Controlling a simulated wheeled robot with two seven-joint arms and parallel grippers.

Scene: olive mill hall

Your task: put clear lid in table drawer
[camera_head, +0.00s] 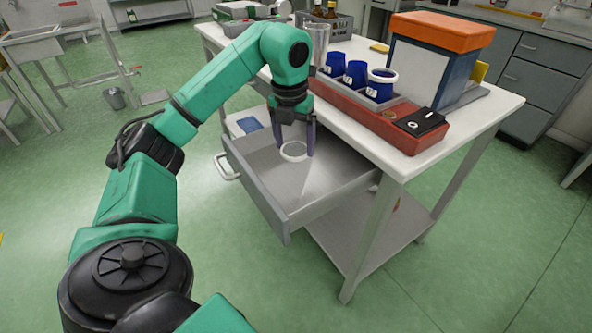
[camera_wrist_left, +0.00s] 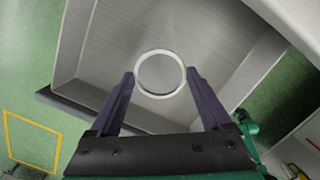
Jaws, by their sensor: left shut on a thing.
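The clear lid (camera_head: 293,151) is a small round disc with a white rim. My left gripper (camera_head: 295,152) points down over the open table drawer (camera_head: 262,190) and is shut on the lid. In the left wrist view the lid (camera_wrist_left: 160,74) sits between the two purple fingertips (camera_wrist_left: 160,80), with the grey drawer floor (camera_wrist_left: 118,50) behind it. The gap between lid and drawer floor is hard to judge. The drawer is pulled out from the white table (camera_head: 370,150) and holds nothing else that I can see. My right gripper is not in view.
On the table stand a red tray (camera_head: 345,108) with blue cups (camera_head: 355,73), a clear glass (camera_head: 318,45), a black box (camera_head: 420,123) and a blue-orange bin (camera_head: 440,50). The drawer walls surround the gripper. Green floor is open to the left.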

